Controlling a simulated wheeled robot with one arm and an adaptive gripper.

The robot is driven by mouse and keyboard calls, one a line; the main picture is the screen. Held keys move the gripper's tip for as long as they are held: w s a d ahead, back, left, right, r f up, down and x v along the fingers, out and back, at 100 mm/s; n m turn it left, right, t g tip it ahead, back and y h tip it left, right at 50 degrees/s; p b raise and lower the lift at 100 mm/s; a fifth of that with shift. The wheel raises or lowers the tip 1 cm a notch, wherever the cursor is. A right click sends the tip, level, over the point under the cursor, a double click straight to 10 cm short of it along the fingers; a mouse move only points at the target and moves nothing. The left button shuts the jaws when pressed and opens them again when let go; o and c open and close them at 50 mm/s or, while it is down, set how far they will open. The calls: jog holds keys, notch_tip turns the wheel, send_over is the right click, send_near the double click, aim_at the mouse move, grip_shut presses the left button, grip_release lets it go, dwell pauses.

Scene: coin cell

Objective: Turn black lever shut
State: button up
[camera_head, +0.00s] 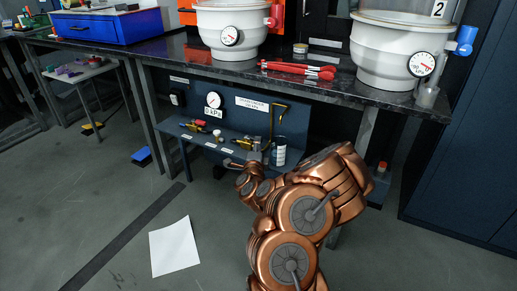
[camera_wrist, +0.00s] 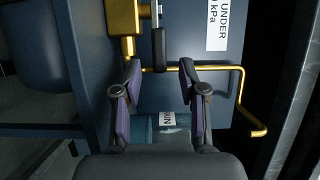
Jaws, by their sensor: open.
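The black lever (camera_wrist: 158,48) shows in the wrist view as a short dark bar on a silver stem beside a brass valve body (camera_wrist: 122,25). It points down in the picture, toward my gripper. My gripper (camera_wrist: 162,74) is open, with one finger left and one right of the lever's line. The lever's lower end lies just beyond the fingertips, roughly midway between them, and I see no contact. In the head view my copper arm reaches to the valve panel (camera_head: 233,113), and my fingers cannot be made out there.
A bent brass pipe (camera_wrist: 241,88) runs behind and right of the fingers. A labelled canister (camera_wrist: 145,125) sits below, between the fingers; the head view shows it too (camera_head: 279,152). Other valves (camera_head: 192,126) stand left on the shelf. The worktop (camera_head: 330,87) overhangs the panel.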

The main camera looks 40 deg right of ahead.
jog(key=shift+w+d, duration=0.25)
jog(key=shift+x, duration=1.05)
grip_shut()
